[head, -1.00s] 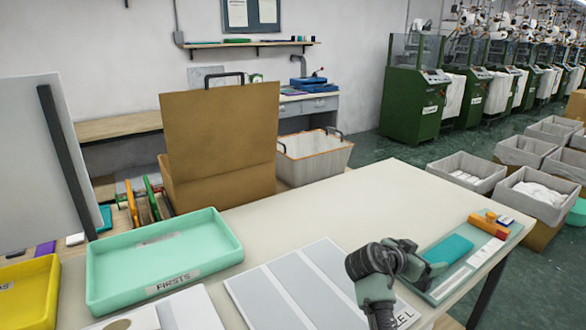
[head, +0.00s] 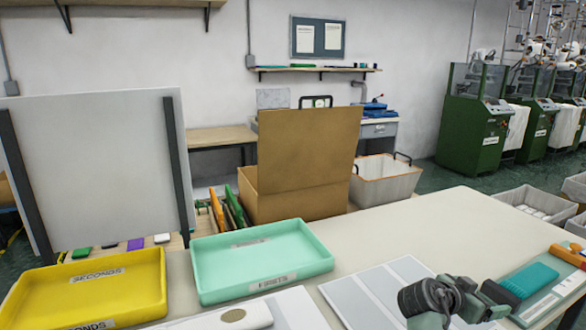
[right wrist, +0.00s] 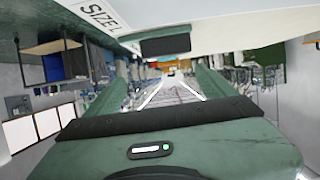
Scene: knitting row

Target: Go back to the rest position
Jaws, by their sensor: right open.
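Part of a "SIZE L" label (right wrist: 100,15) shows at the top of that view. My left gripper is not in view.
A green FIRSTS tray (head: 322,262) and a yellow SECONDS tray (head: 90,311) stand on the left. A grey panelled board (head: 350,297) lies left of the gripper. A brown carton (head: 300,205) stands behind. The table (head: 440,225) is clear in the middle.

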